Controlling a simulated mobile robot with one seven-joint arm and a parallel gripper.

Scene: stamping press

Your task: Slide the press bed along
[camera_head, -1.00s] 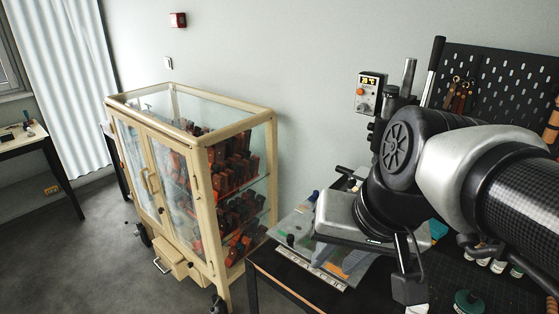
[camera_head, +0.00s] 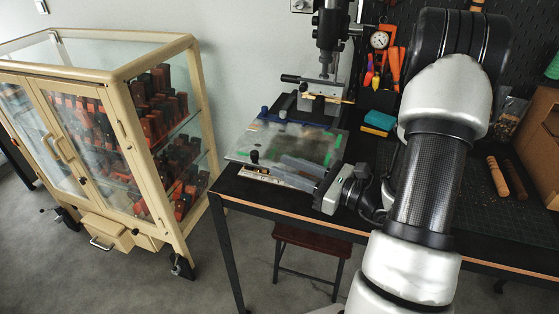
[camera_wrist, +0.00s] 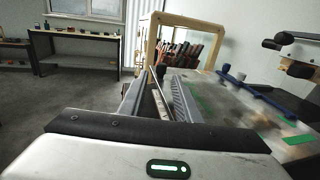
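The press bed (camera_head: 262,139) is a flat, translucent grey plate with green tape marks on the black bench, in front of the press column (camera_head: 331,45). A small dark knob (camera_head: 254,156) stands near its front left corner. A pale ruler-like strip (camera_head: 259,174) runs along its front edge. My gripper (camera_head: 279,168) is low over the front edge of the bed, pointing left, with its fingers apart. In the wrist view the fingers (camera_wrist: 160,82) show a gap with part of the strip seen between them; the bed (camera_wrist: 215,97) lies to their right. Contact cannot be told.
A cream glass cabinet (camera_head: 191,142) with dark and orange blocks stands left of the bench. A blue bar (camera_head: 300,122) lies along the bed's back. Teal and yellow blocks (camera_head: 378,121) and wooden handles (camera_head: 497,176) lie to the right. A stool (camera_head: 310,241) is below.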

